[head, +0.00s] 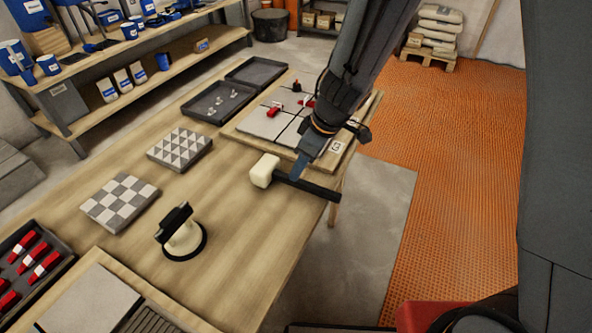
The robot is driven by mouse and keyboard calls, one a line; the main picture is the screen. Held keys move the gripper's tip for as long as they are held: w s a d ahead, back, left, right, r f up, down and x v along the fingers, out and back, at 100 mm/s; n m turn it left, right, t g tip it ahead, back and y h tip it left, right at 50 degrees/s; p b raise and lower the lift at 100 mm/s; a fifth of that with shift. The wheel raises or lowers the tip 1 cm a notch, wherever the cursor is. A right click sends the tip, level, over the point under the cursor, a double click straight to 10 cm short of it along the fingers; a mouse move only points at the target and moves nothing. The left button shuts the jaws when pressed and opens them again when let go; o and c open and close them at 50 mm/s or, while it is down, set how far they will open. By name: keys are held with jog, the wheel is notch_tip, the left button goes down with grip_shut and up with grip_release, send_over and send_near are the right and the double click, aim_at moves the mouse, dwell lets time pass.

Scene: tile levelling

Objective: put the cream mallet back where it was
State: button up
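The cream mallet has a cream block head (264,170) and a dark handle (318,189) pointing right toward the table's right edge. My gripper (298,172) comes down from above, with its fingers at the handle just right of the head. It appears shut on the handle. My fingers and wrist hide part of the grip. The mallet is over the wooden table (230,235), close to its right edge; I cannot tell whether it touches the top.
Behind my gripper is a board with grey tiles (262,122) and red and black levelling pieces. A dark tray (217,103), two patterned tiles (180,149) (120,203) and a suction lifter (183,235) stand left. A tray of red pieces (32,262) lies front left. Bare wood surrounds the lifter.

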aim_at(308, 184)
jog(key=w+d+r+m+t+h+p, duration=0.15)
jog(key=w+d+r+m+t, duration=0.3)
jog(key=d+r, duration=0.5)
jog(key=s+d+r+m+h, duration=0.2)
jog(key=d+m, duration=0.1)
jog(key=d, duration=0.5)
jog(key=s+d+m+g, duration=0.2)
jog(key=s+m, duration=0.1)
jog(key=s, duration=0.4)
jog(key=s+d+f+m+g, duration=0.1)
jog(key=s+d+m+g, duration=0.1)
jog(key=s, duration=0.5)
jog(key=shift+s+d+m+g, duration=0.15)
jog(key=shift+d+m+g, duration=0.25)
jog(key=shift+m+g, duration=0.05)
jog(key=shift+d, duration=0.1)
jog(key=shift+c, duration=0.6)
